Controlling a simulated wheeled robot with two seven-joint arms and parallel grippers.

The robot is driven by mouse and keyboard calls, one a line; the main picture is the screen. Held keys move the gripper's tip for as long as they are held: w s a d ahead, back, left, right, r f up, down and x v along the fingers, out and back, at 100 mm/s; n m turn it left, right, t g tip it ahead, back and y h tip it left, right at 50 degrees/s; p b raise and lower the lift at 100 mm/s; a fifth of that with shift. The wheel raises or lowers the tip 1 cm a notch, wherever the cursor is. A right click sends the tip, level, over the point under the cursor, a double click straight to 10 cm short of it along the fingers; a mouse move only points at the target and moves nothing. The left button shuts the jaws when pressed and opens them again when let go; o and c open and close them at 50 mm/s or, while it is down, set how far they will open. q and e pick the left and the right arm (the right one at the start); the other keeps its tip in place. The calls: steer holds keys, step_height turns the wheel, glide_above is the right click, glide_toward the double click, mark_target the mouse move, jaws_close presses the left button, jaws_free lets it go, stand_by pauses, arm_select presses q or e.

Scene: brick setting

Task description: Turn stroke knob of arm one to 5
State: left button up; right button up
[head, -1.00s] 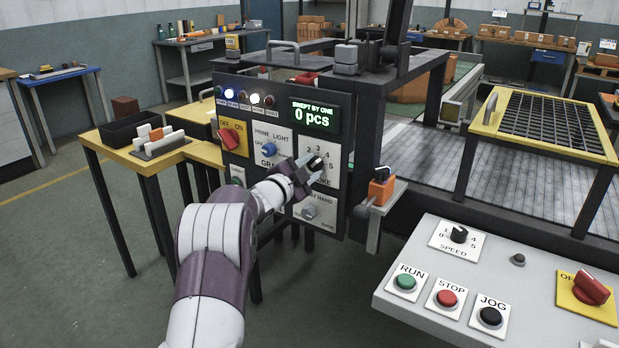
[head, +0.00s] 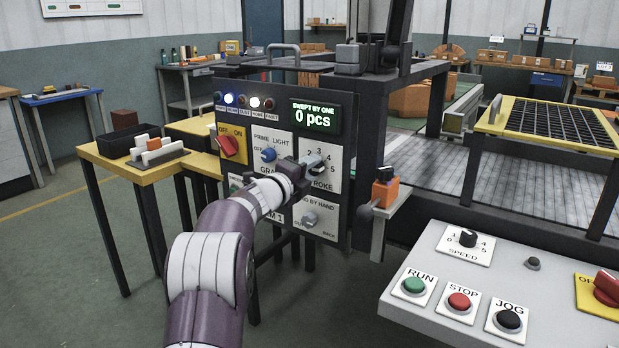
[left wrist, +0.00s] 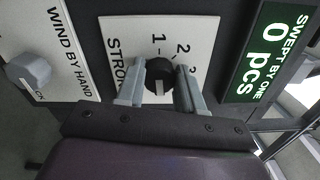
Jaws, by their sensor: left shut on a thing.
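The stroke knob (head: 318,166) is a black dial on a white plate (head: 331,185) numbered around it, on the dark panel marked as arm 1. My left gripper (head: 308,167) is at the panel with its fingers around this knob. In the left wrist view, the knob (left wrist: 158,76) sits between the two grey fingers of my left gripper (left wrist: 158,88). Its white mark lies on the side away from the 1. The 5 is hidden there by the gripper, but shows right of the knob in the head view. My right gripper is out of view.
A grey wind-by-hand knob (head: 310,219) is below, a blue prime/light knob (head: 268,155) to the left. The counter display (head: 316,117) reads 0 pcs. An orange block-like switch (head: 384,190) juts out right of the panel. A console (head: 450,260) with buttons is front right.

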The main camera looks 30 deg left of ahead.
arm_select(q)
steer(key=shift+f+m, duration=0.1)
steer(key=shift+m, duration=0.4)
steer(key=o, duration=1)
steer(key=shift+o, duration=0.2)
steer(key=shift+s, duration=0.1)
steer(key=s+a, duration=0.1)
steer(key=s, duration=1.1)
steer(key=shift+s+p, duration=0.25)
steer(key=shift+p, duration=0.05)
